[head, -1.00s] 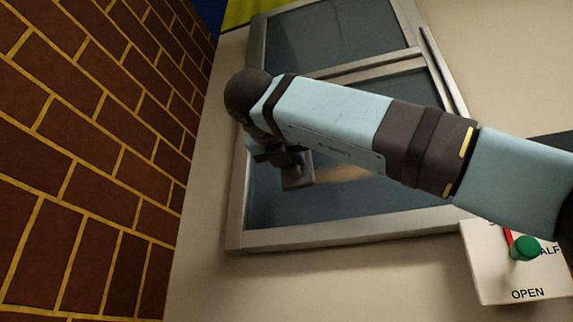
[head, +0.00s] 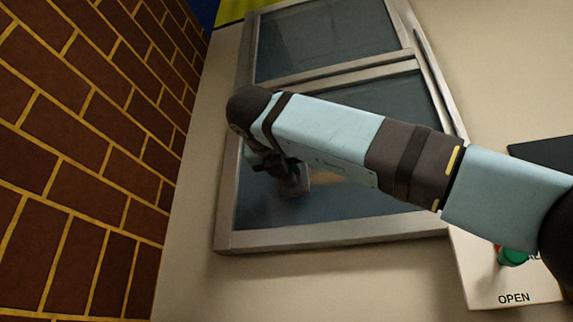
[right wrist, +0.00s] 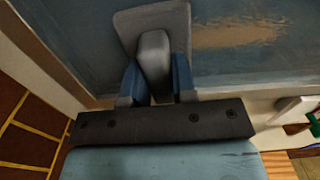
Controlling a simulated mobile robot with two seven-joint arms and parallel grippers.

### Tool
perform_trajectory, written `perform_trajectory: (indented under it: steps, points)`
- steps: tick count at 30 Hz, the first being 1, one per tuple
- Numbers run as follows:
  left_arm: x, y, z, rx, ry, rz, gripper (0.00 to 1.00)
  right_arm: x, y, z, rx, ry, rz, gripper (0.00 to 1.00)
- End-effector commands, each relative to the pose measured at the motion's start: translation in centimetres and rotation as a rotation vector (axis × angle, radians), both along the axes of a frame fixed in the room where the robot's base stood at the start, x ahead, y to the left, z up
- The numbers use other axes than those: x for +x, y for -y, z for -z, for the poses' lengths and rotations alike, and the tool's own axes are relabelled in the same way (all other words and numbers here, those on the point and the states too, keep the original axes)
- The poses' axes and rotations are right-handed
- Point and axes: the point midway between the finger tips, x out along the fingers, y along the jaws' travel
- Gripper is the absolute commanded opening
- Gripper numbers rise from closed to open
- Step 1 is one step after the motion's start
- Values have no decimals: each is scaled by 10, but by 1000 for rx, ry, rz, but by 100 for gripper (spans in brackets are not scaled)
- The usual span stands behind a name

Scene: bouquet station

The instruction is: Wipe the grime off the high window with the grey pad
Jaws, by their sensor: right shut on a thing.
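The high window (head: 345,210) has a pale metal frame and dark blue panes. My right gripper (right wrist: 153,80) is shut on the grip of the grey pad (right wrist: 178,22), and the pad lies at the lower pane. In the head view the pad (head: 297,183) shows small below my forearm, near the left part of that pane. A tan smear of grime (right wrist: 236,34) is on the glass to the right of the pad in the right wrist view. My forearm hides part of the pane and perhaps more grime. I cannot tell if the pad touches the glass. My left gripper is not in view.
A brick wall (head: 80,160) with yellow joints stands close on the left. A white panel (head: 480,275) marked OPEN, with a green knob (head: 513,256), is at the lower right, near my right arm. Bare beige wall lies below the window.

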Motion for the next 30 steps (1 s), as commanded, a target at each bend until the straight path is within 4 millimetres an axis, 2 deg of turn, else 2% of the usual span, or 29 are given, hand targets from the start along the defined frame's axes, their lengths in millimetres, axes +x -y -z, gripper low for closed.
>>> perform_trajectory:
  steps: [30]
  points:
    - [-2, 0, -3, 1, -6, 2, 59, 17, 6, -1, 1, 0, 0, 3]
